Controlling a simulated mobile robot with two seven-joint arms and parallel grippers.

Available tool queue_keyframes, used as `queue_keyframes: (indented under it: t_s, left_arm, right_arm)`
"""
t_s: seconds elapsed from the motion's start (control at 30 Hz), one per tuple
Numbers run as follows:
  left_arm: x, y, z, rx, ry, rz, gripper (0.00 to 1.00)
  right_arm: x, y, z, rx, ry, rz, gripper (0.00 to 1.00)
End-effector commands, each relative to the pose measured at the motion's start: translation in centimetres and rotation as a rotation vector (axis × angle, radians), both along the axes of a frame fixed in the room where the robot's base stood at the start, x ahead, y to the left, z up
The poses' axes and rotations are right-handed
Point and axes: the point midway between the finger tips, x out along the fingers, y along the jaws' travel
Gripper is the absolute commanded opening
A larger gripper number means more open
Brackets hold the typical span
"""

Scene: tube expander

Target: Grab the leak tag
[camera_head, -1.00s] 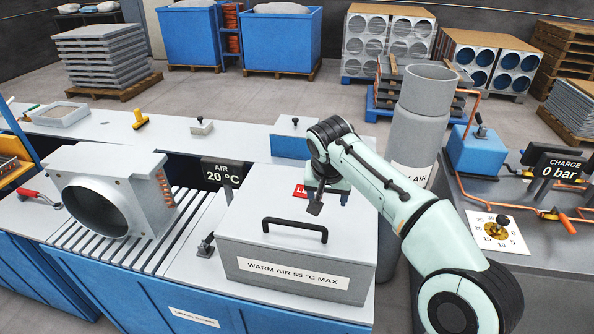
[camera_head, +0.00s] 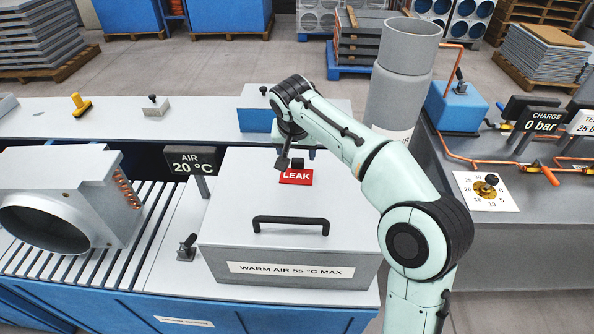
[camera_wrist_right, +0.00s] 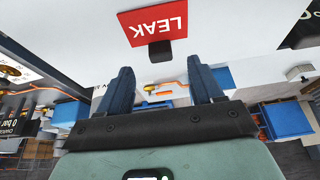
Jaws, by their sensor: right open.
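The leak tag (camera_head: 296,177) is a red plate with white LEAK lettering and a small black grip on its far edge. It lies on top of the grey warm air box (camera_head: 225,215), toward the back. My right gripper (camera_head: 297,158) is just behind and above the tag, partly hidden by its own wrist. In the right wrist view the two blue fingers (camera_wrist_right: 156,88) are apart with nothing between them. The tag (camera_wrist_right: 153,22) and its black grip (camera_wrist_right: 160,50) show beyond the fingertips there, between their lines. My left gripper is not in view.
The box has a black handle (camera_head: 291,220) in front of the tag. An AIR 20 °C display (camera_head: 190,161) stands left of the box. A tall grey cylinder (camera_head: 399,80) stands behind my right arm. A bench with copper pipes (camera_head: 480,158) is at the right.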

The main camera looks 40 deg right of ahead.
Motion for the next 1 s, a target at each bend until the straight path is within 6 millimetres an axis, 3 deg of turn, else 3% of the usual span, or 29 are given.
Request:
queue_keyframes:
  t_s: [0.4, 0.7, 0.9, 1.0]
  left_arm:
    - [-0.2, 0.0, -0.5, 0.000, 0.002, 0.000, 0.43]
    - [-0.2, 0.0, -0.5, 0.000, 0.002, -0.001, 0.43]
    - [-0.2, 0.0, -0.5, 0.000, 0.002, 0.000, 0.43]
    - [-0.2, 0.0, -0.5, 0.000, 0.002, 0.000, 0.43]
  right_arm:
    - [1.1, -1.1, -4.7, 0.000, 0.001, -0.001, 0.66]
    - [1.3, -1.3, -5.1, 0.000, -0.002, -0.001, 0.66]
    - [1.3, -1.3, -5.0, 0.000, -0.001, -0.001, 0.06]
    - [1.3, -1.3, -5.0, 0.000, -0.002, -0.001, 0.06]
